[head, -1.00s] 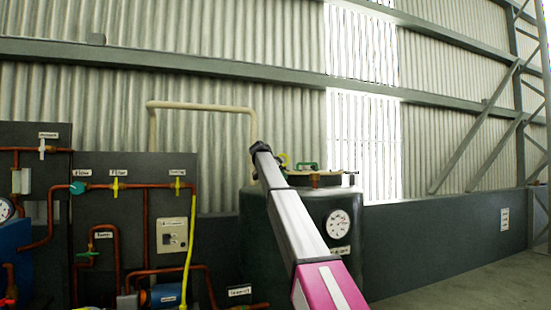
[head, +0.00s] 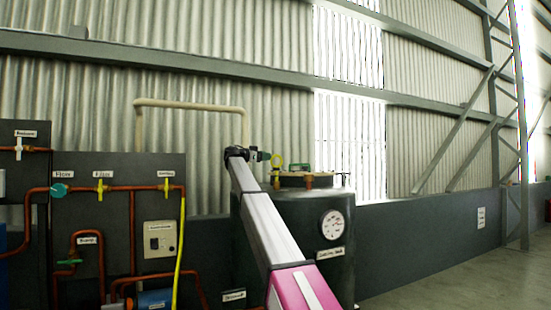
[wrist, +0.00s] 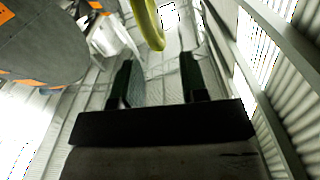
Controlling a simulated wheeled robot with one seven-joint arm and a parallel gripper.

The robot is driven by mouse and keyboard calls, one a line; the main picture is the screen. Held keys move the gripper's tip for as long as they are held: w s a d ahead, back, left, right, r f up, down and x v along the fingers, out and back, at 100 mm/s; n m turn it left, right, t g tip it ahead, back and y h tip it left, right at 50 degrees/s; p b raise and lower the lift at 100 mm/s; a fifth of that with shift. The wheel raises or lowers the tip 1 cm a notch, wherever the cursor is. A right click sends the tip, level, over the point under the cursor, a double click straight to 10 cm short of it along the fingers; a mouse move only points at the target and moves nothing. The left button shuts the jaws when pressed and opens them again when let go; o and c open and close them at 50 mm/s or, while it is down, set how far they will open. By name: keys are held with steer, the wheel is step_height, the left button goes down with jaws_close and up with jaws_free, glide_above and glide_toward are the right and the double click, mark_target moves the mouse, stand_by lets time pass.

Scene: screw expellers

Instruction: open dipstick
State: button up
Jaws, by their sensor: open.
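The dipstick shows as a yellow ring handle (head: 277,161) standing at the left of the dark tank's top in the head view. In the wrist view a yellow curved loop (wrist: 149,24), which looks like that handle, hangs at the top centre. My gripper (head: 262,156) is at the end of my raised arm, just left of the ring. In the wrist view my gripper (wrist: 158,82) has its two dark fingers wide apart, with nothing between them. The loop is beyond the fingertips, roughly in line with the gap. The dipstick's lower part is hidden.
The dark tank (head: 310,225) carries a round gauge (head: 332,224) and a small green part (head: 298,167) on top. Dark panels with copper pipes (head: 130,200) stand at left. A beige pipe (head: 190,104) runs behind my arm. The floor at right is clear.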

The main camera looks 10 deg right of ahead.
mark_target(276, 156)
steer(key=shift+x, duration=3.15)
jaws_close()
